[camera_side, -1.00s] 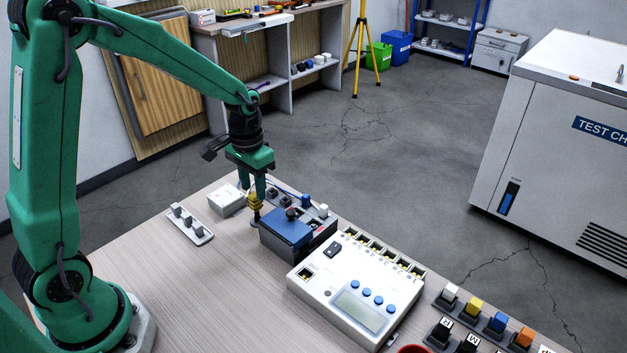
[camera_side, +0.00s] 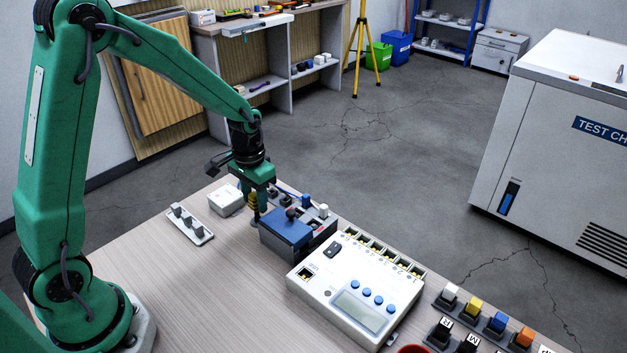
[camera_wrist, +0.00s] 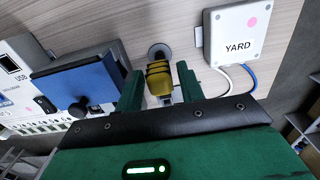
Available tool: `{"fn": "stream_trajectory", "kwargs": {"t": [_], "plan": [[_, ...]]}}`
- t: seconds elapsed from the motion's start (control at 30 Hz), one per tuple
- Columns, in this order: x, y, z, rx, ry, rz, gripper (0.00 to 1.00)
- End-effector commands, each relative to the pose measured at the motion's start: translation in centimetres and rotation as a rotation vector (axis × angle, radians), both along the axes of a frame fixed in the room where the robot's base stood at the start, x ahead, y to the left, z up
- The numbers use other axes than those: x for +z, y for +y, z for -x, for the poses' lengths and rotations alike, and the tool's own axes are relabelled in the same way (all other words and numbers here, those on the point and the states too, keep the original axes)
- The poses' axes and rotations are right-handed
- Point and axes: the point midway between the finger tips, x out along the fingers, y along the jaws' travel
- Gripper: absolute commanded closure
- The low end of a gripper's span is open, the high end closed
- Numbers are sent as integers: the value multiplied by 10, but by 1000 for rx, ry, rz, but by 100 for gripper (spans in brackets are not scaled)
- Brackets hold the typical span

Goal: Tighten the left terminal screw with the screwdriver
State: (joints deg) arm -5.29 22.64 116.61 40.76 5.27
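The screwdriver, with a yellow and black handle, stands upright at the table's back edge in the side view (camera_side: 253,201). In the wrist view its handle (camera_wrist: 158,78) is between my gripper's fingers, with its lower end at a round grey base. My gripper (camera_side: 257,205) points down around the handle. In the wrist view my gripper (camera_wrist: 160,90) is open, with a finger on each side and a slim gap visible. I cannot make out the left terminal screw. A white box marked YARD (camera_wrist: 238,45) has a white and a blue wire beside it.
A dark unit with a blue lid and black knob (camera_side: 287,226) stands close right of my gripper. A white strip with grey pegs (camera_side: 190,226) lies left. The table's front left is clear.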

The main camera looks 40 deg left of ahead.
Motion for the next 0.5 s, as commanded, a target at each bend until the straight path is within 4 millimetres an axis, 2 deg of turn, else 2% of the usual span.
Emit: {"fn": "stream_trajectory", "kwargs": {"t": [0.07,0.23,0.27,0.5], "plan": [[0,0,0,0,0,0,62],[0,0,0,0,0,0,93],[0,0,0,0,-1,0,97],[2,0,0,0,-1,0,97]]}}
